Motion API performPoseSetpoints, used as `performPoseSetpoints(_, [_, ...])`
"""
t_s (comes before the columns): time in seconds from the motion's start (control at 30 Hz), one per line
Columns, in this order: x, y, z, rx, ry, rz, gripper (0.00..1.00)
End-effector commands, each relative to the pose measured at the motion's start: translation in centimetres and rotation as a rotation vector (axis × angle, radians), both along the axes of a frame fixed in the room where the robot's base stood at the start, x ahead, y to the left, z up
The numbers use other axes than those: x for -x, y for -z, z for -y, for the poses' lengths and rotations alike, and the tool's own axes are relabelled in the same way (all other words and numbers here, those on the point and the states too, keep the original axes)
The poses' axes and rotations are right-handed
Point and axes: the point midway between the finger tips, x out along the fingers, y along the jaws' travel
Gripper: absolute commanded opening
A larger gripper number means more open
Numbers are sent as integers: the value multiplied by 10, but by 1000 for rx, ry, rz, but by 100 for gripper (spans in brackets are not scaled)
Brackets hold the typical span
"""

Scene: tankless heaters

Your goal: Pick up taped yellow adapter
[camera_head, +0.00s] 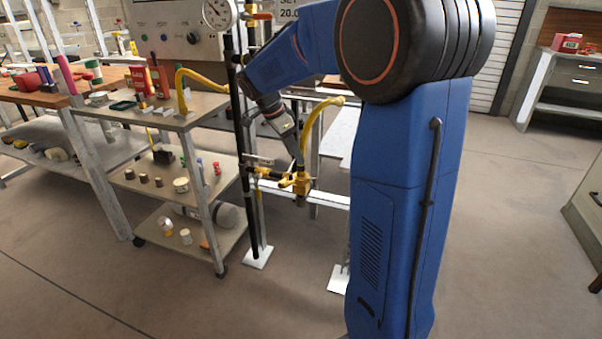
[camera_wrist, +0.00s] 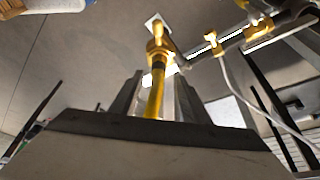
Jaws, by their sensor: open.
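In the wrist view a yellow tube-shaped piece (camera_wrist: 155,98) with a dark band, which looks like the taped yellow adapter, runs up to a brass fitting (camera_wrist: 158,47). My gripper (camera_wrist: 159,76) is open, with one finger on each side of the yellow piece in this view. I cannot tell whether either finger touches it. In the head view my gripper (camera_head: 298,163) points down at the yellow and brass fitting (camera_head: 301,184) on the pipework. The fingertips are small there, and the tape cannot be made out.
A dark upright pipe (camera_head: 241,150) stands left of my gripper. A curved yellow hose (camera_head: 318,112) passes close on the right. More brass valves (camera_wrist: 215,42) and a thin white tube (camera_wrist: 245,98) show in the wrist view.

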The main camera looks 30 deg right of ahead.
Motion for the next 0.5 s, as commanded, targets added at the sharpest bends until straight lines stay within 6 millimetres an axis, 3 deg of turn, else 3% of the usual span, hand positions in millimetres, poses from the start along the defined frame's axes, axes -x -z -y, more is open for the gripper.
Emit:
performPoseSetpoints(0.3, [5,35,19,0,1,-4,42])
performPoseSetpoints(0.5, [6,45,24,1,0,-1,42])
